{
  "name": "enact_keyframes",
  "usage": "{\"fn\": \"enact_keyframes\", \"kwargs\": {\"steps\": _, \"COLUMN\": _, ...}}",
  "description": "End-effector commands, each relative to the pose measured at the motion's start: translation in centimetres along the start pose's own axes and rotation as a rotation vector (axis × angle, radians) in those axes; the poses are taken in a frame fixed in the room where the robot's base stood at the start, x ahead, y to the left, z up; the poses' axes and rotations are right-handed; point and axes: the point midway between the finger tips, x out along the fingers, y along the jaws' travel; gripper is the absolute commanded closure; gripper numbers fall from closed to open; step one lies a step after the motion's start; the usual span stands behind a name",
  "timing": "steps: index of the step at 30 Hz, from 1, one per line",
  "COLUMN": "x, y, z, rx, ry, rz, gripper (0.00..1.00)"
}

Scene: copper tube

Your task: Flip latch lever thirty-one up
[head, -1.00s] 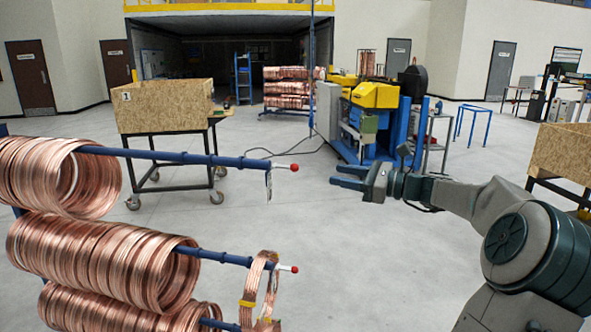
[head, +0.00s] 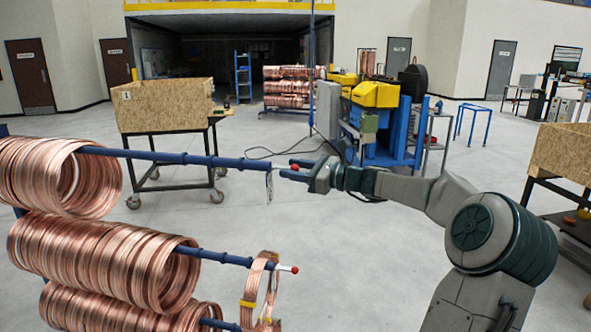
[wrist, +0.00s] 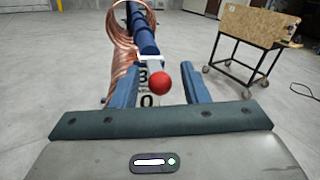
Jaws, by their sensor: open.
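The upper blue rod (head: 170,156) ends in a small latch lever with a red ball tip (head: 294,167). In the wrist view the red ball (wrist: 160,83) is between my two blue fingers, a little right of their middle, with visible gaps on both sides. My gripper (head: 289,170) is open at the rod's end. A white tag (head: 269,186) hangs below the rod end. In the wrist view this tag (wrist: 147,99) shows a 3 above a 0, partly hidden by the ball. A second red-tipped lever (head: 290,269) is on the rod below.
A wooden crate on a wheeled cart (head: 165,105) stands behind. Open floor lies in front.

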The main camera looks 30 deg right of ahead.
Motion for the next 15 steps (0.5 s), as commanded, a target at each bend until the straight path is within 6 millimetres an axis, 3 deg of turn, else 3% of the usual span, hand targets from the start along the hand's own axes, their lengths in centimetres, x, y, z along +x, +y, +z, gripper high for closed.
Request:
{"fn": "enact_keyframes", "kwargs": {"steps": 2, "x": -0.02, "y": 0.0, "z": -0.01, "rx": 0.0, "ry": 0.0, "rz": 0.0, "gripper": 0.59}}
{"fn": "enact_keyframes", "kwargs": {"steps": 3, "x": -0.02, "y": 0.0, "z": -0.01, "rx": 0.0, "ry": 0.0, "rz": 0.0, "gripper": 0.65}}
{"fn": "enact_keyframes", "kwargs": {"steps": 7, "x": -0.03, "y": -0.01, "z": -0.01, "rx": 0.0, "ry": 0.0, "rz": 0.0, "gripper": 0.99}}
{"fn": "enact_keyframes", "kwargs": {"steps": 15, "x": -0.06, "y": -0.1, "z": 0.24, "rx": -0.002, "ry": 0.01, "rz": 0.0, "gripper": 1.0}}
